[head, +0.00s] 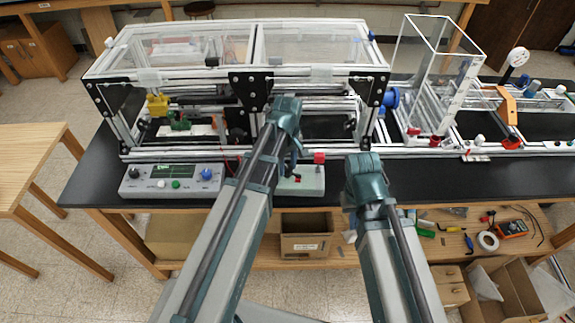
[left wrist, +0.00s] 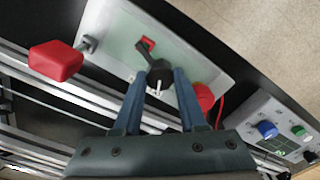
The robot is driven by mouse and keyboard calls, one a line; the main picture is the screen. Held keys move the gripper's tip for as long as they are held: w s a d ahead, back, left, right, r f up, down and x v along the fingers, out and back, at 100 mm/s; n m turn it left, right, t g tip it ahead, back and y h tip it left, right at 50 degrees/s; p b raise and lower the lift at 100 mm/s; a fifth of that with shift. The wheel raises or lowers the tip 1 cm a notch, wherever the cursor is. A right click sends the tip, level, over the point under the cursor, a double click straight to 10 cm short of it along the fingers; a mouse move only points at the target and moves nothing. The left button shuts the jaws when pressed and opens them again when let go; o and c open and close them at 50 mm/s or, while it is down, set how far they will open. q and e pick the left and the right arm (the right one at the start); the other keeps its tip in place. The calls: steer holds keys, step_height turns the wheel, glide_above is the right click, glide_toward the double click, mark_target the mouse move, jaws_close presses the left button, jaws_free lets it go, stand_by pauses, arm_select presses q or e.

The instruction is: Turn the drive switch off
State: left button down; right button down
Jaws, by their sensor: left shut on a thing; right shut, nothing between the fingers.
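A pale switch box (head: 308,186) stands at the bench front, partly hidden by my left arm. I see no readable label saying which is the drive switch. My left gripper (left wrist: 155,84) is shut on the black knob, one finger on each side. In the head view, my left gripper (head: 293,160) reaches down over the box. My right gripper (head: 363,162) is shut and empty, right of the box.
A red block-shaped handle (left wrist: 56,61) rises beside the knob; it also shows in the head view (head: 319,157). A control console (head: 172,181) with a blue knob stands left. The framed enclosure (head: 240,75) is close behind. Tools lie on the lower shelf, right.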

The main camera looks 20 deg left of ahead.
mark_target(288, 168)
arm_select(q)
steer(key=shift+n, duration=1.9)
steer(key=shift+c, duration=2.3)
jaws_free()
steer(key=shift+r, duration=0.1)
step_height(288, 168, up, 14)
steer(key=p, duration=1.3)
steer(key=shift+f+p, duration=0.2)
steer(key=shift+p, duration=0.2)
steer(key=shift+f, duration=0.1)
